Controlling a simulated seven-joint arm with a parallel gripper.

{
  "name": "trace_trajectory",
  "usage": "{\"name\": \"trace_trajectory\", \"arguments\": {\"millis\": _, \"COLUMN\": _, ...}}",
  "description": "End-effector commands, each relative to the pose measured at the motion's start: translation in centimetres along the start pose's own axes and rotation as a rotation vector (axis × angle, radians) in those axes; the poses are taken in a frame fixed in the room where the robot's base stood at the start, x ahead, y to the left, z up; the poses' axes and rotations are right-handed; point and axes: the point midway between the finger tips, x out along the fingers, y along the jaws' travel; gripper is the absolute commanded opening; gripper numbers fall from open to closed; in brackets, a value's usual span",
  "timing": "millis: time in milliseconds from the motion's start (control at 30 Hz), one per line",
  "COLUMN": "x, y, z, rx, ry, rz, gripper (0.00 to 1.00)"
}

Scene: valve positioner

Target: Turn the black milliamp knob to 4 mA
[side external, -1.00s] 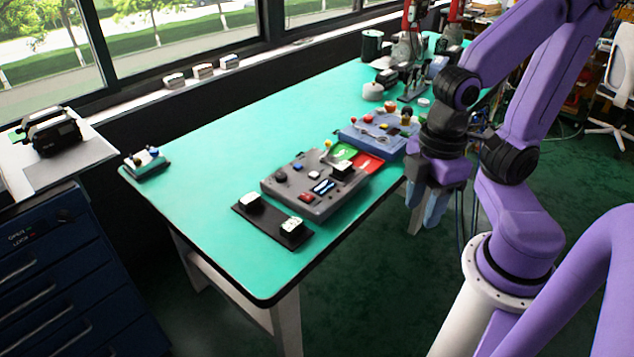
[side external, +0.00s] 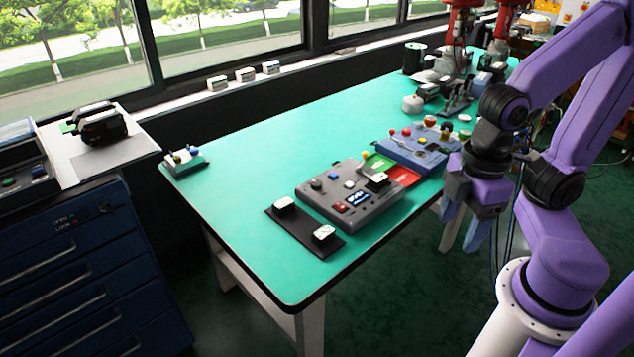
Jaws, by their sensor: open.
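A grey control box (side external: 352,207) lies on the teal table. A small round dark knob (side external: 317,184) stands at its left end; it appears to be the black milliamp knob, but its scale and pointer are too small to read. The box also carries a lit display (side external: 358,198), a red button (side external: 339,208) and a larger black-and-white piece (side external: 377,181). My gripper (side external: 463,222) is open and empty, fingers pointing down. It is off to the right of the box, by the table's right edge, apart from the knob.
A black plate (side external: 304,232) with two white-topped blocks lies before the box. The table's left middle is clear.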

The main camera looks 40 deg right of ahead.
Motion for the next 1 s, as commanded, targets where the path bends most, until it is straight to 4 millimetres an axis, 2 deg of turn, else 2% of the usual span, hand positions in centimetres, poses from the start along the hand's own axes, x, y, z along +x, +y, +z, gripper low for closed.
{"name": "trace_trajectory", "arguments": {"millis": 167, "x": -0.5, "y": 1.4, "z": -2.4, "rx": 0.101, "ry": -0.003, "rz": 0.002, "gripper": 0.63}}
{"name": "trace_trajectory", "arguments": {"millis": 367, "x": -1.4, "y": 5.7, "z": -7.7, "rx": 0.352, "ry": -0.006, "rz": 0.006, "gripper": 0.63}}
{"name": "trace_trajectory", "arguments": {"millis": 500, "x": -1.7, "y": 9.6, "z": -11.1, "rx": 0.536, "ry": -0.009, "rz": 0.009, "gripper": 0.63}}
{"name": "trace_trajectory", "arguments": {"millis": 700, "x": -1.7, "y": 15.9, "z": -14.9, "rx": 0.801, "ry": -0.011, "rz": 0.014, "gripper": 0.63}}
{"name": "trace_trajectory", "arguments": {"millis": 900, "x": -1.0, "y": 22.9, "z": -17.1, "rx": 1.065, "ry": -0.014, "rz": 0.018, "gripper": 0.63}}
{"name": "trace_trajectory", "arguments": {"millis": 1000, "x": -0.5, "y": 26.5, "z": -17.6, "rx": 1.197, "ry": -0.016, "rz": 0.020, "gripper": 0.63}}
